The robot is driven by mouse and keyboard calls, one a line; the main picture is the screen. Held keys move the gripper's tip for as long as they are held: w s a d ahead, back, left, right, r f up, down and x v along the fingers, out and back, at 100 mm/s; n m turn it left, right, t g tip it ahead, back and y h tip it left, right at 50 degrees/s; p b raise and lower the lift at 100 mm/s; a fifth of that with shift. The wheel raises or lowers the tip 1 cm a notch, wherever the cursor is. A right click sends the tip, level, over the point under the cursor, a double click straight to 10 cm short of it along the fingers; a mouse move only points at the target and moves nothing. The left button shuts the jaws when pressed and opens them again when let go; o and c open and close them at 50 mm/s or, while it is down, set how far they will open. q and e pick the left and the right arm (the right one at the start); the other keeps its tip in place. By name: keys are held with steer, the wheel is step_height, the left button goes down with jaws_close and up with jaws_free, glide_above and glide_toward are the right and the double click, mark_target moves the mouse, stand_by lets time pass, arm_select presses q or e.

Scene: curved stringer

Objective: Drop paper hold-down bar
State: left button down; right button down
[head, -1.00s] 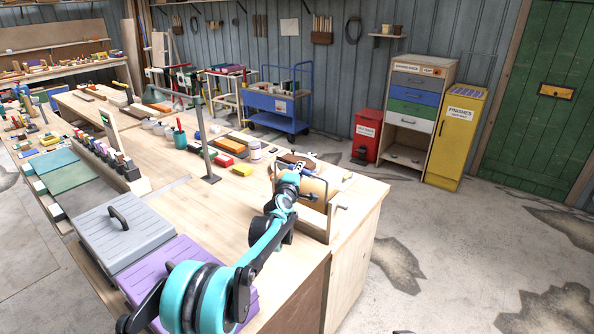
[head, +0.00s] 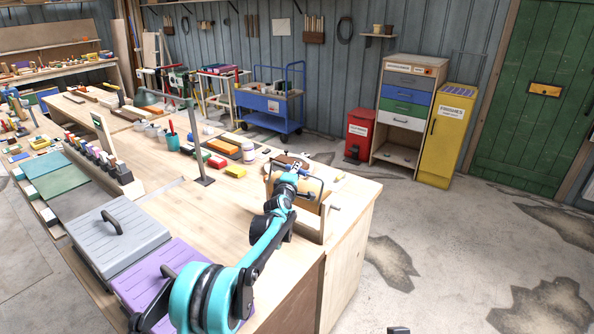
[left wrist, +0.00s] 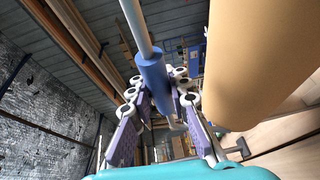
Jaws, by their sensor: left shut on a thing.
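The paper roll (head: 316,187) is a tan cylinder in a wooden stand (head: 312,220) at the bench's near right end. In the left wrist view the roll (left wrist: 262,60) fills the upper right. The hold-down bar is a thin grey rod with a blue sleeve (left wrist: 152,70); it runs beside the roll, apart from it in this picture. My left gripper (head: 298,165) is over the stand, and in the left wrist view its fingers (left wrist: 158,100) are shut around the blue sleeve. In the head view my arm and gripper hide much of the bar.
A grey lidded box (head: 112,238) and a purple lidded box (head: 160,272) lie at the bench's near left. A metal post (head: 197,140), a teal cup (head: 172,142) and coloured blocks stand behind the roll. The floor to the right is clear.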

arm_select(q)
steer(key=shift+d+f, duration=0.1)
steer(key=shift+f, duration=0.1)
steer(key=c, duration=1.4)
jaws_free()
steer(key=v, duration=1.2)
steer(key=shift+r, duration=0.1)
